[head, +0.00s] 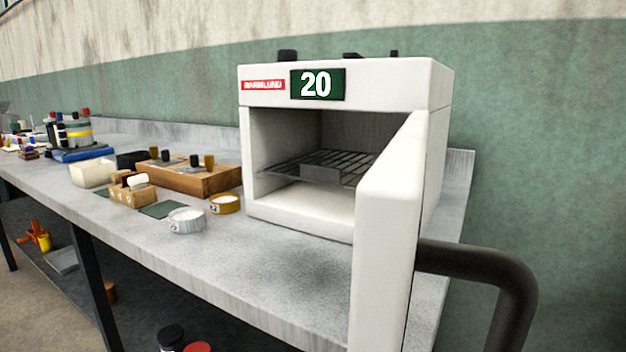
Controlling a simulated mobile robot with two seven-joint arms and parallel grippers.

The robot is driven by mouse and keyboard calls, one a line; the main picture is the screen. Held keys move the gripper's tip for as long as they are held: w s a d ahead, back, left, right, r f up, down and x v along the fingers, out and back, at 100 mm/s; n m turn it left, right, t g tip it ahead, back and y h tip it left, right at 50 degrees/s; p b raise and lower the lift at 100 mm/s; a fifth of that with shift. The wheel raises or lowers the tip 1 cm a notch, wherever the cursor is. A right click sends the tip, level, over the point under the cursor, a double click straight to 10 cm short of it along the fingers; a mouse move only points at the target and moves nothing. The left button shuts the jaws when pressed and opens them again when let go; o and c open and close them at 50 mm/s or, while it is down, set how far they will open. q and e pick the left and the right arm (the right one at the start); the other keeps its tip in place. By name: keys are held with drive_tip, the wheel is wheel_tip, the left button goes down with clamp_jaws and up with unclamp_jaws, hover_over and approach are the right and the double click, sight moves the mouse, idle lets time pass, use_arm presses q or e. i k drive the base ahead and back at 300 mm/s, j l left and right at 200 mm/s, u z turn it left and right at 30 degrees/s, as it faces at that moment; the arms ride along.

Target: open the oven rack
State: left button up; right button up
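A white oven (345,84) stands at the right part of the grey bench, with a green display reading 20 and a red label on its front. Its door (386,235) is swung open toward me on the right side, and a thick dark handle (500,275) sticks out from it to the right. Inside the oven, a dark wire rack (318,166) sits at mid height, with a small grey plate at its front edge. The rack appears to be within the oven. The open door hides the oven's right side. Neither gripper shows in the head view.
Left of the oven on the bench (270,270) are a white-filled dish (187,220), a yellow-brown dish (225,204), a wooden block (190,179) with several pegs and a pale bin (92,173). The bench front before the oven is clear.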

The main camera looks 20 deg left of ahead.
sight(314, 173)
drive_tip(key=i+j, duration=0.1)
drive_tip(key=j, duration=0.3)
drive_tip(key=i+j, duration=0.1)
drive_tip(key=j, duration=0.25)
drive_tip(key=i+j, duration=0.1)
drive_tip(key=j, duration=0.3)
drive_tip(key=i+j, duration=0.1)
drive_tip(key=j, duration=0.3)
drive_tip(key=i+j, duration=0.1)
drive_tip(key=j, duration=0.25)
